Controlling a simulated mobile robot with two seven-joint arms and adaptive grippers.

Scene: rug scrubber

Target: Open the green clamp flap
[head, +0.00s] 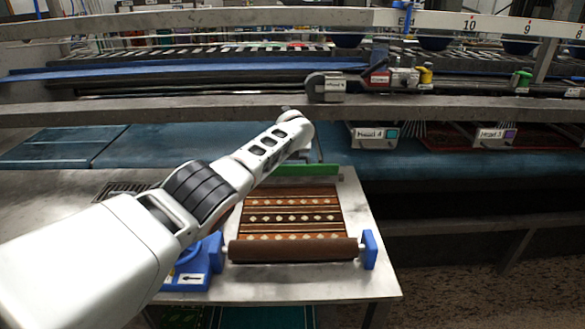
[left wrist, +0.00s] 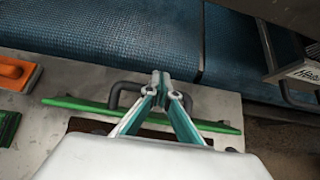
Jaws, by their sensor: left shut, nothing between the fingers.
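The green clamp flap (head: 308,170) is a long bar across the far end of the patterned rug (head: 290,204) on the metal table. In the left wrist view the flap (left wrist: 75,104) runs across the middle, with a dark arched handle (left wrist: 116,95) on it. My left gripper (left wrist: 161,76) is shut and empty, its fingertips over the flap by the handle. I cannot tell whether the fingertips touch the handle, part of which they hide. In the head view my left arm hides the flap's left part. My right gripper is not in view.
A brown roller (head: 293,249) between blue brackets (head: 369,249) lies at the rug's near end. Metal rails (head: 200,112) cross behind the table. In the left wrist view an orange block (left wrist: 14,72) sits left of the flap.

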